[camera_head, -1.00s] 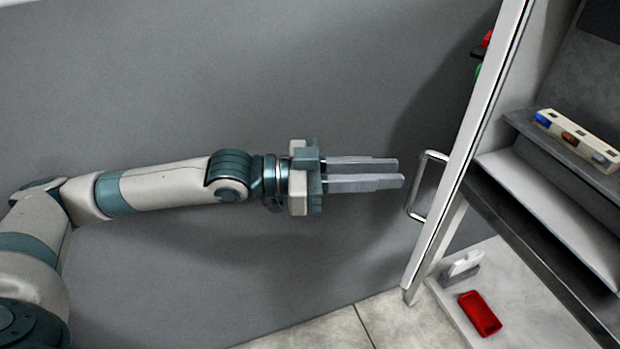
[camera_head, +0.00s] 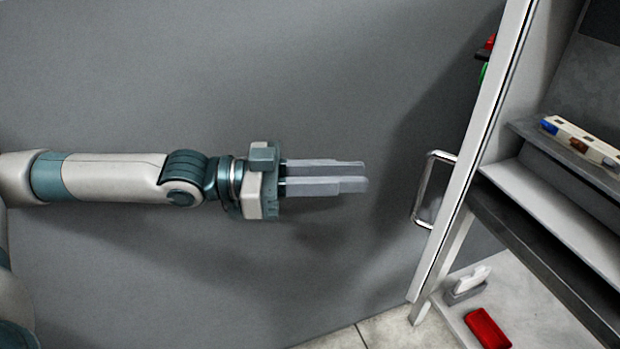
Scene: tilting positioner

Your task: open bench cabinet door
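A silver bar handle (camera_head: 419,192) stands on the left side of a tall, slanted white panel (camera_head: 478,140), seen nearly edge-on. I cannot tell how far this door is open. My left gripper (camera_head: 366,175) is to the left of the handle, clearly apart from it. Its two grey fingers point right toward the handle, with a narrow gap between them and nothing held. My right gripper is not in view.
Right of the panel, a shelf holds a white strip (camera_head: 580,142) with coloured parts. Lower down are a red block (camera_head: 487,328) and a white piece in a grey holder (camera_head: 466,291). A grey wall (camera_head: 250,70) fills the background; tiled floor (camera_head: 385,330) shows below.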

